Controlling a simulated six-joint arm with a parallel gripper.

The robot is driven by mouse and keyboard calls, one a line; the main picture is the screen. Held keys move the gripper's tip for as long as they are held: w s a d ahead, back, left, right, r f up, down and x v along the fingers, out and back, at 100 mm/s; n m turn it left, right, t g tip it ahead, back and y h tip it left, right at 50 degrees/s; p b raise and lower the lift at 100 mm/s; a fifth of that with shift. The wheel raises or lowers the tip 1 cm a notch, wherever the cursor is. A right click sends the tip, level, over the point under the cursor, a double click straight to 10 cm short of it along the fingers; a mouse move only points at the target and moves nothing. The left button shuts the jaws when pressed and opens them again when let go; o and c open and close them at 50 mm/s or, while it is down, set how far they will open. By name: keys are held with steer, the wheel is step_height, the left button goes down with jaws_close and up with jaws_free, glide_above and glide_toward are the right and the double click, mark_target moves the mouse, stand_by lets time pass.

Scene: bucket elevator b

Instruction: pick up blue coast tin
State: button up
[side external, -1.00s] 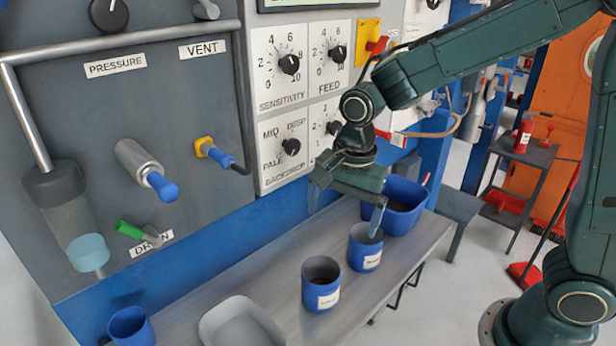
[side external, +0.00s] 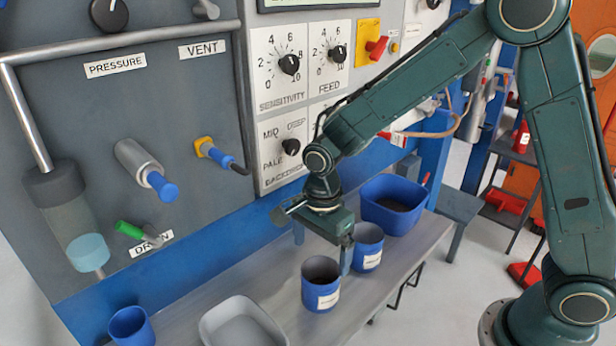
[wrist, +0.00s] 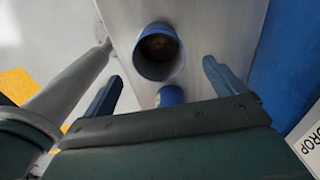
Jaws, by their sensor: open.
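Two blue tins with white labels and dark insides stand on the grey bench: a nearer one (side external: 319,287) and one farther back (side external: 368,247). The label print is too small to read, so I cannot tell which is the coast tin. My gripper (side external: 322,250) is open and empty, above and behind the nearer tin. One finger partly overlaps the farther tin's left side in the side view. In the wrist view, an open blue tin (wrist: 157,53) shows between the spread fingers, and a second blue tin (wrist: 170,96) is partly hidden by the gripper body.
A larger blue bin (side external: 393,207) stands at the bench's far end. A grey tray (side external: 240,322) and a blue cup (side external: 131,326) are at the near left. The control panel (side external: 130,85) rises behind the grey bench (side external: 280,318).

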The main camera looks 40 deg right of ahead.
mark_target(321, 268)
steer(key=shift+f, duration=2.75)
steer(key=shift+f, duration=0.1)
steer(key=shift+s+f, duration=0.1)
steer(key=shift+f, duration=2.4)
steer(key=c, duration=1.5)
steer(key=shift+o, duration=0.2)
steer(key=shift+r, duration=0.15)
step_height(321, 268, up, 20)
